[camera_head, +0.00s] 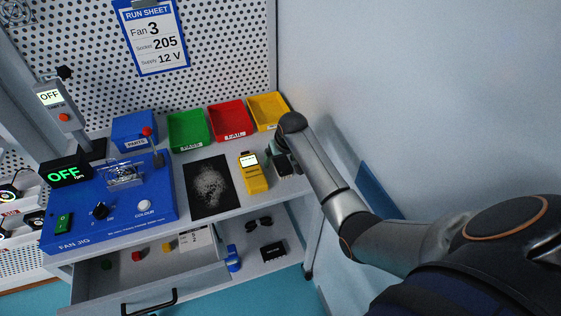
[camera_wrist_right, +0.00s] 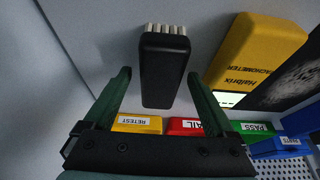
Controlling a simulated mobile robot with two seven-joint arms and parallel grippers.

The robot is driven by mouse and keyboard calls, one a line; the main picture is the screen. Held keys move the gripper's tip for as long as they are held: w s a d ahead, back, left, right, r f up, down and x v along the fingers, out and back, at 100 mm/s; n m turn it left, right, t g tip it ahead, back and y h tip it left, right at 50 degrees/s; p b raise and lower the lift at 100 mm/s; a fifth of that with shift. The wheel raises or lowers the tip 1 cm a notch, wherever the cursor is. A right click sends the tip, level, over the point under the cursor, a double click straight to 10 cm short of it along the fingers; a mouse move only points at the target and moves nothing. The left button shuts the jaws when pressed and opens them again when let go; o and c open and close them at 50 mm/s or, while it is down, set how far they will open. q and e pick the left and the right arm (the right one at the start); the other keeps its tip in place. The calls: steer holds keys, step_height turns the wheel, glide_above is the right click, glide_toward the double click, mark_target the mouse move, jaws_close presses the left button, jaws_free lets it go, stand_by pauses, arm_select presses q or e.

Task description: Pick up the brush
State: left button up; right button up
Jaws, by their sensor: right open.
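The brush (camera_wrist_right: 165,68) is a black block with pale bristles at one end. In the right wrist view it lies on the light bench top. My right gripper (camera_wrist_right: 159,74) is open, with one dark green finger on each side of the brush's outline. A gap shows between the brush and each finger, and I cannot tell how far the fingertips are above the bench. In the head view my right gripper (camera_head: 281,157) is at the right end of the bench, and the arm largely hides the brush there. My left gripper is out of view.
The yellow tachometer (camera_head: 254,172) stands just left of my right gripper, beside a black mat (camera_head: 209,197). Yellow (camera_head: 268,111), red (camera_head: 231,119) and green (camera_head: 189,130) bins line the back. A blue fan jig (camera_head: 110,217) fills the left. A wall is close on the right.

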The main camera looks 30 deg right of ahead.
steer(key=shift+f, duration=0.1)
jaws_close()
stand_by(0.8)
